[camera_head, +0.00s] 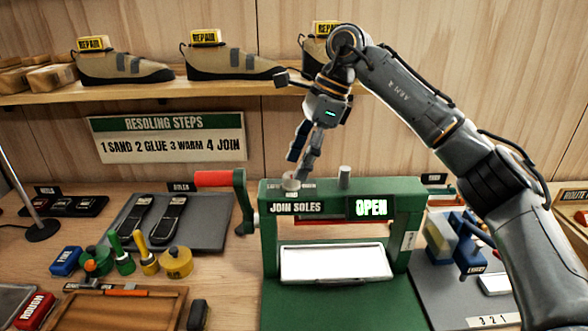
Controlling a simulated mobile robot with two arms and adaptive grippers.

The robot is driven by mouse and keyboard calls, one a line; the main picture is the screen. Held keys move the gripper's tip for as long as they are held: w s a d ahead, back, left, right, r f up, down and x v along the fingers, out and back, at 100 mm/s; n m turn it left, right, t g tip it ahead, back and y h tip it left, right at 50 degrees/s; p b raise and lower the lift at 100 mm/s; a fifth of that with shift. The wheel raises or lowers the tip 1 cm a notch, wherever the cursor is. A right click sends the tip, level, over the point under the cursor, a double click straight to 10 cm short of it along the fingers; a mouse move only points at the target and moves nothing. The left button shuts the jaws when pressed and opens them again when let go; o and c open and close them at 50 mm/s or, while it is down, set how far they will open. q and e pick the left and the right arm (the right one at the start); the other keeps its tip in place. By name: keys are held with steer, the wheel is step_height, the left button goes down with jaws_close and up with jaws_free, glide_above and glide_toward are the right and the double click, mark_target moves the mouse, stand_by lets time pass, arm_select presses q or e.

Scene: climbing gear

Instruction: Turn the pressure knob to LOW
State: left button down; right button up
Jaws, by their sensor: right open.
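The green sole press (415,190) stands on the bench with a "JOIN SOLES" label and a lit "OPEN" display on its front. A small pale round knob (290,181), apparently the pressure knob, sits on its top left on a light marked plate. The plate's lettering is too small to read, so I cannot tell the knob's setting. My right gripper (302,161) points down from above, open, its fingertips just above and beside the knob. I cannot tell whether a fingertip touches it. My left gripper is not in view.
A grey post (344,177) rises from the press top, right of the knob. A red-handled crank (213,179) sticks out left. A white tray (337,263) lies inside the press.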

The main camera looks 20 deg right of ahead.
mark_target(291, 180)
steer(key=shift+x, duration=1.05)
steer(key=shift+s+a+f, duration=0.15)
steer(key=shift+f, duration=0.2)
steer(key=shift+c, duration=0.2)
steer(key=c, duration=1.1)
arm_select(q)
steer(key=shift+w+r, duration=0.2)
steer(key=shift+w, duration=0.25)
